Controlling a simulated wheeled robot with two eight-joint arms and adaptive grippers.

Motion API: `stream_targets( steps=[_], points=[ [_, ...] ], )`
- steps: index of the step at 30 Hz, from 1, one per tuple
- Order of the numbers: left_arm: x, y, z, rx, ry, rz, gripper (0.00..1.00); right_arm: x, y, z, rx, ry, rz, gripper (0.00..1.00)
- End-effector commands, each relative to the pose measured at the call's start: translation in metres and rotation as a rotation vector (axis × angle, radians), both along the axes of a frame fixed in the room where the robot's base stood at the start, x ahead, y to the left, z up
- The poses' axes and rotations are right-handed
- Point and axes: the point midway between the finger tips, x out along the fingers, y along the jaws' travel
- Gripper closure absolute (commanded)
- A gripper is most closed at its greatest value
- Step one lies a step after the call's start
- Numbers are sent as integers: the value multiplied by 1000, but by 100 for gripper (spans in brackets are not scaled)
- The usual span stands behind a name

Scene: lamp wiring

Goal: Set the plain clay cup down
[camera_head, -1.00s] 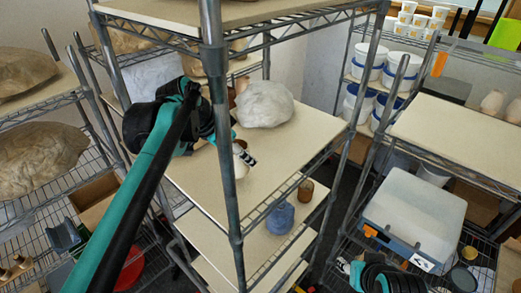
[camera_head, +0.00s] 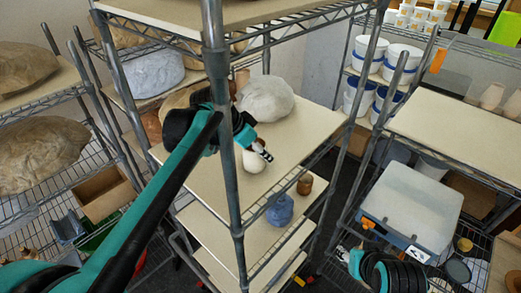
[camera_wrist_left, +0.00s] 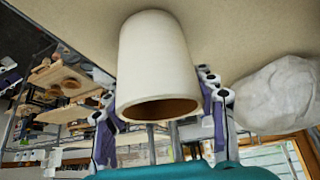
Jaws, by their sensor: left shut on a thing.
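The plain clay cup (camera_head: 252,161) is pale cream, over the front part of the middle shelf board (camera_head: 290,148). In the left wrist view the cup (camera_wrist_left: 158,60) fills the middle, with its brown open mouth toward the camera and its far end against the board. My left gripper (camera_head: 262,151) is shut on the cup, with a finger on each side in the wrist view (camera_wrist_left: 160,110). I cannot tell whether the cup's base touches the board. My right gripper (camera_head: 343,254) is low at the right, small and partly hidden; its jaws are unclear.
A large whitish wrapped lump (camera_head: 265,99) sits behind the cup on the same board. A grey shelf post (camera_head: 218,100) stands in front of my left arm. A blue jug (camera_head: 280,210) and a brown jar (camera_head: 305,184) stand on the shelf below. The board's right part is clear.

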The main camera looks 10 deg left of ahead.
Motion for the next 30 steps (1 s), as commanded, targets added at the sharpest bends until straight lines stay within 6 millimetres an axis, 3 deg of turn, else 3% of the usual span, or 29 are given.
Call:
stream_targets(
  steps=[1, 2, 4, 5, 17, 30],
  points=[
    [0, 0, -3, 0, 0, 0, 85, 0, 0, -2, 0, 0, 0, 55],
    [0, 0, -3, 0, 0, 0, 44, 0, 0, -2, 0, 0, 0, 55],
    [0, 0, -2, 0, 0, 0, 26, 0, 0, -1, 0, 0, 0, 55],
    [0, 0, -2, 0, 0, 0, 23, 0, 0, -1, 0, 0, 0, 55],
    [-2, 2, 6, 0, 0, 1, 23, 0, 0, 0, 0, 0, 0, 55],
    [-27, 27, 60, 0, 0, 1, 23, 0, 0, -10, 0, 0, 0, 55]
  ],
)
